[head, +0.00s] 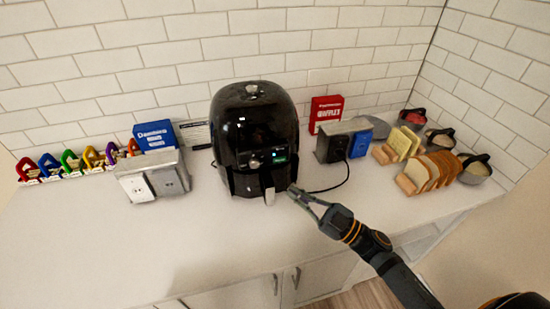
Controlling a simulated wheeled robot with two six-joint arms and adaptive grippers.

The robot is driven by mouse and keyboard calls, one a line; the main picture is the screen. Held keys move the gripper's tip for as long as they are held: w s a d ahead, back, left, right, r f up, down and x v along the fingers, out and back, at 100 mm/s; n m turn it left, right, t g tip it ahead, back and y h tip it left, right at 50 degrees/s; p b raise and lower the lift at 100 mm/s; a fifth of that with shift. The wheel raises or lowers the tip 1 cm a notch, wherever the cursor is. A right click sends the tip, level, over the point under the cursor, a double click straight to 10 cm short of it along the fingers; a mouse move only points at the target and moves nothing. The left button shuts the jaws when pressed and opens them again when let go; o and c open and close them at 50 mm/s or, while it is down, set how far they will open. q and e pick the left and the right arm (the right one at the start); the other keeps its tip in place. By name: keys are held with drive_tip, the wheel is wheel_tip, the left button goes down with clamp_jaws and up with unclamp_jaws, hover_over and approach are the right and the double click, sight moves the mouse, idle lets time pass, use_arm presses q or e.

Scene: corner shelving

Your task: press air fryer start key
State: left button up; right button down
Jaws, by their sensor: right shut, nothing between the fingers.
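A black, rounded air fryer (252,118) stands upright on the white counter, against the tiled wall. The start key is too small to make out. My right gripper (292,190) is shut and empty, reaching in from the lower right. Its tips are just right of the fryer's lower front, below the panel; I cannot tell if they touch it. My left gripper is not in view.
A grey outlet box (150,178) stands left of the fryer, another (340,140) right of it with a black cord. Bread slices (432,172) in a wooden rack and several dark-lidded bowls stand at the right. The front counter (180,240) is clear.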

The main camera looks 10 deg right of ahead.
drive_tip(key=b, duration=0.2)
approach(274, 159)
drive_tip(key=w+a+r, duration=0.1)
drive_tip(key=a+r, duration=0.1)
drive_tip(key=a, duration=0.2)
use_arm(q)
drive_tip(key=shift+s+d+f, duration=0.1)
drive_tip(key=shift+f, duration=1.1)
use_arm(e)
drive_tip(key=shift+w+f, duration=0.15)
drive_tip(key=shift+w, duration=0.65)
drive_tip(key=shift+w, duration=0.1)
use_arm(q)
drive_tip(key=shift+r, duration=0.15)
use_arm(e)
drive_tip(key=shift+w, duration=0.35)
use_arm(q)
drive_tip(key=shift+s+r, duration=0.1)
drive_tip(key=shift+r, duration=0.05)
use_arm(e)
drive_tip(key=shift+w, duration=0.3)
use_arm(q)
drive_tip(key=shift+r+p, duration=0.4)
drive_tip(key=shift+p, duration=0.1)
use_arm(e)
drive_tip(key=shift+s, duration=0.75)
